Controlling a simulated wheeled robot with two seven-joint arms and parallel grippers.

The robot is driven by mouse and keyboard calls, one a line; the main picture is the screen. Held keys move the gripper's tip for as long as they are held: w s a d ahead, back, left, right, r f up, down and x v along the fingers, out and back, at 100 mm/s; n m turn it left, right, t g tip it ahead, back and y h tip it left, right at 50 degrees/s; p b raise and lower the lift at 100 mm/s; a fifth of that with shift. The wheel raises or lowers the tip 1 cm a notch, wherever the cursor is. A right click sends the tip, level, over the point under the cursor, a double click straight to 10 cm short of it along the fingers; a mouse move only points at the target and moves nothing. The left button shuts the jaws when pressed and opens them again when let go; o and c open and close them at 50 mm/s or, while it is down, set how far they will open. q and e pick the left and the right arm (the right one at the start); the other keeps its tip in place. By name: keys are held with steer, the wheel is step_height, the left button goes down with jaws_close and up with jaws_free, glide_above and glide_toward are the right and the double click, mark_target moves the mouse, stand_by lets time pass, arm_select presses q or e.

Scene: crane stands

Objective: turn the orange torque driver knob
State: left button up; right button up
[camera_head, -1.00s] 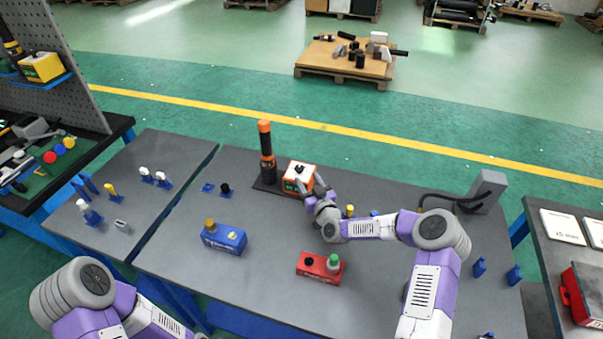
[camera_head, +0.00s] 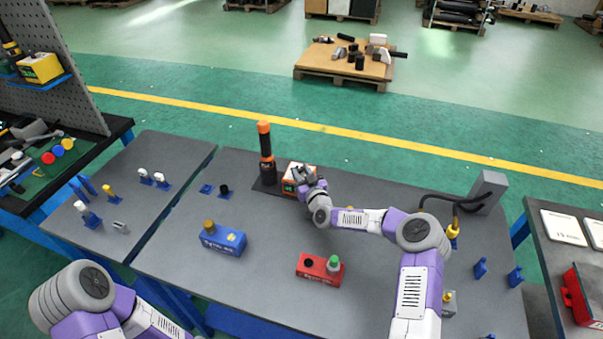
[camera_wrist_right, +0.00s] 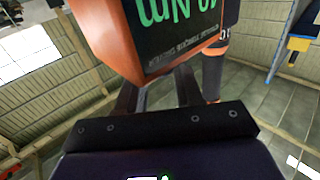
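The orange torque driver unit, a white-topped orange box (camera_head: 289,187), stands at the back middle of the grey table beside a tall black and orange driver (camera_head: 265,148). My right gripper (camera_head: 302,174) is over the top of the box, where the dark knob is; the fingers cover the knob. In the right wrist view the orange box (camera_wrist_right: 118,42) with its green-lettered dark face fills the top. The two dark fingers (camera_wrist_right: 156,92) are apart at their bases, but their tips are hidden behind the box. I cannot tell whether they grip the knob. My left gripper is out of view.
A blue box (camera_head: 224,240) with a tan knob and a red box (camera_head: 319,269) with black and green tops stand nearer on the table. A grey post (camera_head: 487,192) with a cable stands at the right. The table between these is mostly clear.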

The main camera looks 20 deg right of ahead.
steer(key=c, duration=0.4)
